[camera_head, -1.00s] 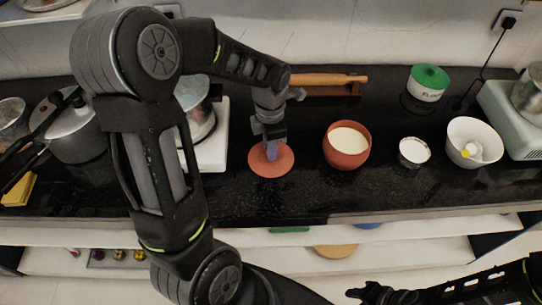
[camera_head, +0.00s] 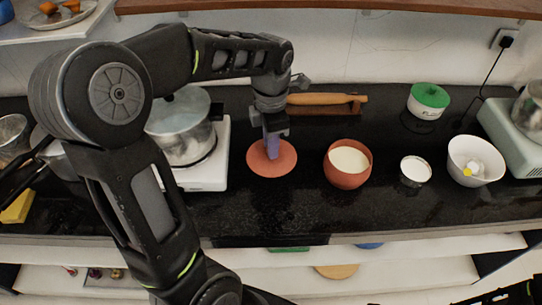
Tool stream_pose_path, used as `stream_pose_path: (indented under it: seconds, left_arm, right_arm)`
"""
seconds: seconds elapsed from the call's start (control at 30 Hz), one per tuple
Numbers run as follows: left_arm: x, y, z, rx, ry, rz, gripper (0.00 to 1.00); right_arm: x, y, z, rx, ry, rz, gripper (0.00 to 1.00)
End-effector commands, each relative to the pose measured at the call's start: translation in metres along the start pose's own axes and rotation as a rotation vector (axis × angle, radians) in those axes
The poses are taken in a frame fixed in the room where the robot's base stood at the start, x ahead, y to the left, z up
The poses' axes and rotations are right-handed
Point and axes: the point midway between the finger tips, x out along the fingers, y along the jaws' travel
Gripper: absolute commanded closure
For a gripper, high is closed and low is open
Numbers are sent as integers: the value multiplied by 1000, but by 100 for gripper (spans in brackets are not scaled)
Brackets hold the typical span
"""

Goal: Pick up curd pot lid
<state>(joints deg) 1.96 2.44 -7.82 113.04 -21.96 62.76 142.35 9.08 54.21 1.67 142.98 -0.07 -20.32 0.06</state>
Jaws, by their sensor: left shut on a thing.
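The curd pot lid (camera_head: 259,166) is a flat reddish clay disc on or just above the black counter, left of the clay pot. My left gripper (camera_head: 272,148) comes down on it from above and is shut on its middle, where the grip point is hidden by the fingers. I cannot tell whether the lid is clear of the counter. The clay curd pot (camera_head: 348,177) stands uncovered with white curd inside. My right gripper is not visible; only a bit of my right arm shows at the bottom right corner.
A small white-filled cup (camera_head: 415,171) and a white bowl (camera_head: 474,158) stand right of the pot. A rolling pin (camera_head: 330,99) lies behind. A green-lidded container (camera_head: 429,101) is at the back. A steel pot (camera_head: 181,127) on a white stove is left. The counter's front is clear.

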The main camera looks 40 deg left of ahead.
Motion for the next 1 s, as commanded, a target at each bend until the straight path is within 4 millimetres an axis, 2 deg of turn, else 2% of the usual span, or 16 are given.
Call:
stream_pose_path:
  seconds: [0.17, 0.77, 0.87, 1.0]
  left_arm:
    - [-11, 0, 0, 2, -1, 1, 100]
    - [-11, 0, 0, 3, 0, 0, 100]
    - [-10, 0, 2, 33, 1, 0, 100]
    - [-8, 0, 12, 179, 2, 0, 100]
  right_arm:
    - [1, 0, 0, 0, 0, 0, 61]
    - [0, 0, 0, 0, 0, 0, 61]
    - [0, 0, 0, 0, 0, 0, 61]
    - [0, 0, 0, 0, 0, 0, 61]
